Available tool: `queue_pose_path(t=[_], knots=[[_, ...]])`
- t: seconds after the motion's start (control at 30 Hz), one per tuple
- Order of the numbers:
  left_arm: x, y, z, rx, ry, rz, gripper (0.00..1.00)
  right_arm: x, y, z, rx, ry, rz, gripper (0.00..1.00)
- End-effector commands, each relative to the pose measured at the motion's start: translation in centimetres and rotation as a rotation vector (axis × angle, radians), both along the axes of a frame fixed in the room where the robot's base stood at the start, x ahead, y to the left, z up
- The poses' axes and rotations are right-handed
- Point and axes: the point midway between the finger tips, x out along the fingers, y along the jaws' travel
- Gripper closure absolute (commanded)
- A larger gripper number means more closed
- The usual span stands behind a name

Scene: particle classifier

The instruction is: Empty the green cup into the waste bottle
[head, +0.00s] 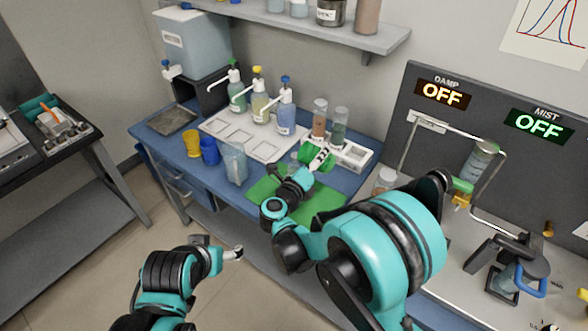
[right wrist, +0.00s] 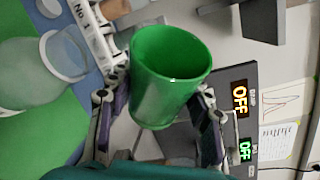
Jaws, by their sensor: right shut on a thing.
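My right gripper (right wrist: 165,105) is shut on the green cup (right wrist: 170,85) and holds it above the bench. The cup is tipped well over on its side, and its visible inner wall looks plain green. It also shows small in the head view (head: 309,154). A translucent bottle (right wrist: 28,75) with a wide round mouth stands below the cup, by the green mat (right wrist: 25,150), and may be the waste bottle. I cannot pick it out in the head view, where my right arm hides part of the mat. My left gripper (head: 236,253) is away from the bench, its jaws too small to judge.
A yellow cup (head: 192,144), a blue cup (head: 210,151) and a clear beaker (head: 235,163) stand left on the blue bench. Pump bottles stand on a white tray (head: 262,149). A white rack (head: 352,156) with vials is close to the right gripper.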

Motion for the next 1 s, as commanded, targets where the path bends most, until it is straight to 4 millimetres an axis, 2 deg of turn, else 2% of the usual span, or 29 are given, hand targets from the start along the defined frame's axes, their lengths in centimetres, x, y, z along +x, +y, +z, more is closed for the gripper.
queue_pose_path(t=[1.0], knots=[[0.0, 0.0, -0.57, 0.0, 0.0, 0.0, 0.26, 0.0, 0.09, 0.03, -0.137, 0.012, 0.0, 0.84]])
